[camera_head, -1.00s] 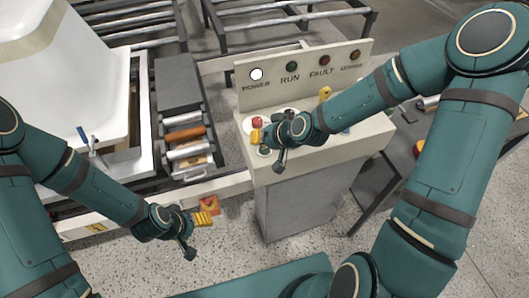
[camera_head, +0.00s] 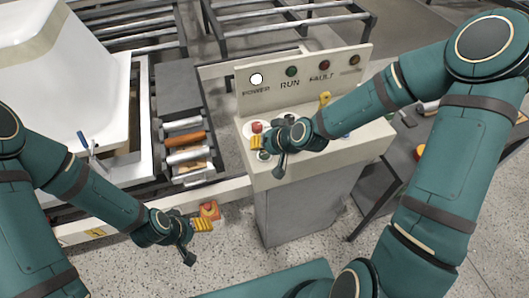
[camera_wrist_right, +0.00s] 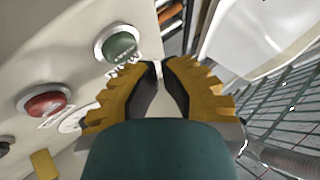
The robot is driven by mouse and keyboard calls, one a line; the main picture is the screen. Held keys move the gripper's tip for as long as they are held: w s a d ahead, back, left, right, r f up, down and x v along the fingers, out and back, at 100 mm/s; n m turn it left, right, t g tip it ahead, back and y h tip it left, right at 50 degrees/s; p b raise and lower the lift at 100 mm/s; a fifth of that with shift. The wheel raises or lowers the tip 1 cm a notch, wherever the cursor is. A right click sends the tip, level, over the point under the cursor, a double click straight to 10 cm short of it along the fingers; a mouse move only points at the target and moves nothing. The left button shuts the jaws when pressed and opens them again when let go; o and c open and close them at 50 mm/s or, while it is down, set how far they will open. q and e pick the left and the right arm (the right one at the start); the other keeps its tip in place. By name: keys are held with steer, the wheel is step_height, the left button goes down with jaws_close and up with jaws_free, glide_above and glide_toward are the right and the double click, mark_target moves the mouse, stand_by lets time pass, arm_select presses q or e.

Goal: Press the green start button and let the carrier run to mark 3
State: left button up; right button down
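The green button (camera_wrist_right: 121,45) shows clearly in the right wrist view, in a pale metal ring on the console. My right gripper (camera_wrist_right: 161,64) has its yellow fingertips together just beside it, with no visible contact. In the head view my right gripper (camera_head: 257,143) is over the left part of the console (camera_head: 325,160) and hides some controls. The carrier is a pale frame (camera_head: 143,120) under a white tub (camera_head: 65,75) at left. I cannot make out mark 3. My left gripper (camera_head: 203,224) looks shut and empty near the front rail.
A red button (camera_wrist_right: 45,103) is near the green one. The POWER lamp (camera_head: 256,79) is lit white; the RUN lamp (camera_head: 291,71) looks dark green. A red-and-yellow box (camera_head: 210,209) is close behind my left gripper. Rollers (camera_head: 185,138) lie left of the console.

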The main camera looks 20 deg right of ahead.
steer(key=shift+f, duration=0.1)
stand_by(0.4)
steer(key=shift+f+b, duration=0.35)
steer(key=shift+b, duration=0.15)
